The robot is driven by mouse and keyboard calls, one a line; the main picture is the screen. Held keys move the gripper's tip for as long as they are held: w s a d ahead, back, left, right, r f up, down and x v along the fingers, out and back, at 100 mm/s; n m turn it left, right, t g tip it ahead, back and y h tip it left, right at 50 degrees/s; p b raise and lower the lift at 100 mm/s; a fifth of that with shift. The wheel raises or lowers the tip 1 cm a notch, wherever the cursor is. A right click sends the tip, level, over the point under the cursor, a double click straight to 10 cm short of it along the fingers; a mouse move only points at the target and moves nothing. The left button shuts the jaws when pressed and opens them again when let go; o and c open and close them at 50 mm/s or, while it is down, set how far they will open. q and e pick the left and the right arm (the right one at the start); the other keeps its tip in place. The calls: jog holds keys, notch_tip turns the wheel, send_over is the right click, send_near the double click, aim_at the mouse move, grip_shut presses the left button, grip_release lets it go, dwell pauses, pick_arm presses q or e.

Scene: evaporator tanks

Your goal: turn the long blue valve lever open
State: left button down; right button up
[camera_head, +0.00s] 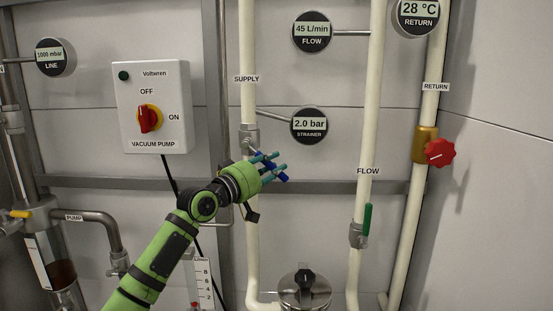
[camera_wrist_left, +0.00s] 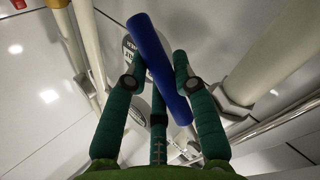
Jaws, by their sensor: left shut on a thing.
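The long blue valve lever (camera_head: 285,178) belongs to the valve (camera_head: 249,137) on the supply pipe and slants down to the right from it. Its middle is partly hidden by my fingers. My left gripper (camera_head: 270,165) is shut on the lever, the arm coming up from the lower left. In the left wrist view the blue lever (camera_wrist_left: 158,62) runs diagonally between the green fingers of the gripper (camera_wrist_left: 160,60). My right gripper is not in view.
Right of the gripper stands the flow pipe (camera_head: 369,130) with a green lever (camera_head: 367,220). A strainer gauge (camera_head: 309,126) sits above right. The vacuum pump box (camera_head: 153,85) is at left, and a lidded vessel (camera_head: 305,290) is below.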

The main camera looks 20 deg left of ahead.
pick_arm(q)
jog(key=shift+s+a+f+m+g+p, duration=0.1)
jog(key=shift+a+f+m+g+p, duration=0.15)
jog(key=shift+a+m+g+p, duration=0.4)
jog(key=shift+s+a+f+m+g+y+p, duration=0.35)
jog(key=shift+a+m+g+y+p, duration=0.35)
jog(key=shift+p, duration=0.8)
jog(key=shift+s+a+f+m+g+y+p, duration=0.1)
jog(key=shift+a+f+m+g+y+p, duration=0.4)
jog(key=shift+a+m+p, duration=0.7)
jog(key=shift+s+a+f+m+g+y+p, duration=0.3)
jog(key=shift+m+g+y+p, duration=0.35)
jog(key=shift+p, duration=1.1)
jog(key=c, duration=1)
grip_release()
jog(key=shift+o, duration=0.2)
jog(key=v, duration=1.2)
